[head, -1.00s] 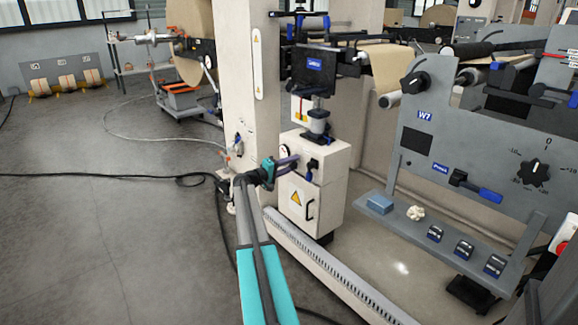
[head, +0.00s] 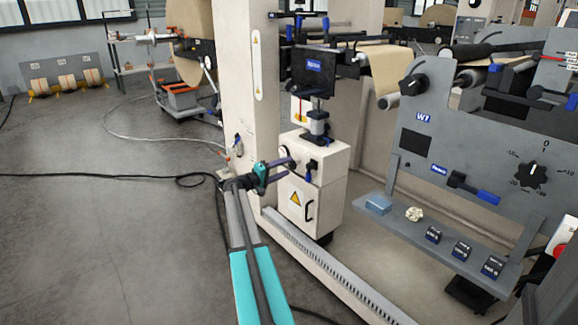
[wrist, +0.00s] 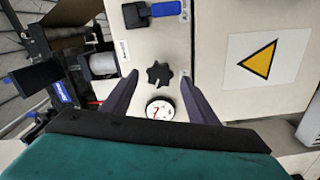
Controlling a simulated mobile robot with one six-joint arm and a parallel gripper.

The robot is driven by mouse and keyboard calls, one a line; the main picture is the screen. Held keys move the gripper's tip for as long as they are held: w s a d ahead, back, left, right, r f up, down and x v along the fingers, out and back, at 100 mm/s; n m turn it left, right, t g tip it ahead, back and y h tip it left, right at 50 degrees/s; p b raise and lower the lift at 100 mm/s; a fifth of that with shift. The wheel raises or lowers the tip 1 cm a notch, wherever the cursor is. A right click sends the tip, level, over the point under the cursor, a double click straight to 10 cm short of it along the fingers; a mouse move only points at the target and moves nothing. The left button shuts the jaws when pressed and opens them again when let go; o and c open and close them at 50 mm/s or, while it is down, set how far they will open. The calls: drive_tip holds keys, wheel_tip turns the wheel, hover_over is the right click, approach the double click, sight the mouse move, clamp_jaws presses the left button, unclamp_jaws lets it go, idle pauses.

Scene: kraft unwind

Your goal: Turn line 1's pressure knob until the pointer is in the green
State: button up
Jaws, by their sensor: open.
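The black star-shaped knob (wrist: 159,74) sits on the cream cabinet face (wrist: 210,40). Beside it, nearer my gripper in the wrist view, is a round white gauge (wrist: 160,109) with red marks; its pointer and any green zone are too small to read. The gauge also shows in the head view (head: 284,151). My gripper (wrist: 159,76) is open. Its two dark fingers lie one on each side of the knob in the wrist view, with gaps; I see no contact. In the head view my gripper (head: 290,169) points at the cabinet (head: 331,161), and the star knob cannot be made out.
A black handle with a blue grip (wrist: 150,13) is on the same cabinet face. A yellow warning triangle (wrist: 258,58) marks its door. A cream column (head: 252,100) stands left of the cabinet, and a metal floor rail (head: 325,268) runs below. Open floor (head: 110,240) lies left.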

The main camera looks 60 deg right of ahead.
drive_tip(key=p+v, duration=0.1)
drive_tip(key=v, duration=0.9)
drive_tip(key=shift+p, duration=0.3)
drive_tip(key=shift+w+r, duration=0.1)
drive_tip(key=shift+w, duration=0.05)
